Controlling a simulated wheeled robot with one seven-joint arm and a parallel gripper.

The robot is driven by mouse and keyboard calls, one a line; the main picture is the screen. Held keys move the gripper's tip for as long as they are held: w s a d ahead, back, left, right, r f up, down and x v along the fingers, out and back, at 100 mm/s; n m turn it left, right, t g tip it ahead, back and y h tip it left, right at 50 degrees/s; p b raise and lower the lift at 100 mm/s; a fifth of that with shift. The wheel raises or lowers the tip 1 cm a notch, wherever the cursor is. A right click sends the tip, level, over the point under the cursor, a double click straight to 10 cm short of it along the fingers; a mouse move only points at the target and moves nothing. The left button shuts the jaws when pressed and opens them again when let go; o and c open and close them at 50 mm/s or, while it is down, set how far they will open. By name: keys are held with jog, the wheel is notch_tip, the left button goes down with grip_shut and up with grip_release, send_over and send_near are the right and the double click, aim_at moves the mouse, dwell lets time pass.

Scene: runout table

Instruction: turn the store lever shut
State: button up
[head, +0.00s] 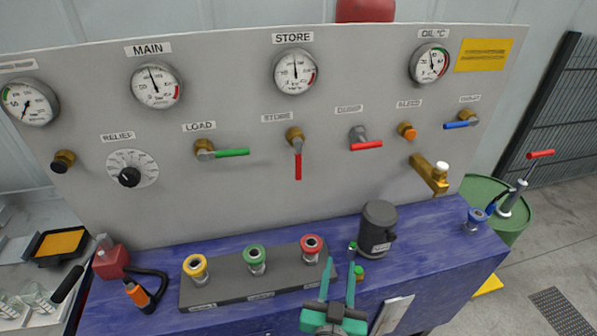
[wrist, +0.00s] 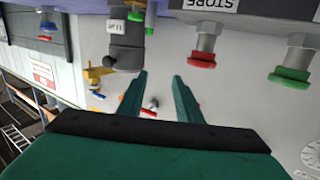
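The store lever (head: 298,165) is on the panel below the STORE label and gauge. Its red handle hangs straight down from a brass valve body. My gripper (head: 339,268) is at the bench's front, low and to the right of the store lever, apart from it. In the wrist view my gripper (wrist: 160,85) shows two green fingers spread apart with nothing held between them. That view is upside down. A small grey fitting with a red part shows beyond the fingers; I cannot tell which valve it is.
The load lever (head: 231,153) with a green handle and the dump lever (head: 366,146) with a red handle flank the store lever. Below stand a block with yellow, green and red couplings (head: 255,260) and a dark canister (head: 379,228). A brass tap (head: 428,174) juts out at right.

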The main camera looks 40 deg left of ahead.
jog(key=w+a+r+n+y, duration=0.2)
jog(key=a+r, duration=0.5)
jog(key=r, duration=0.1)
jog(key=n+g+y, duration=0.1)
jog(key=y, duration=0.1)
send_near(299, 168)
jog(key=w, duration=0.1)
jog(key=x, duration=1)
jog(key=shift+s+a, duration=0.2)
jog(key=shift+a, duration=0.1)
grip_shut()
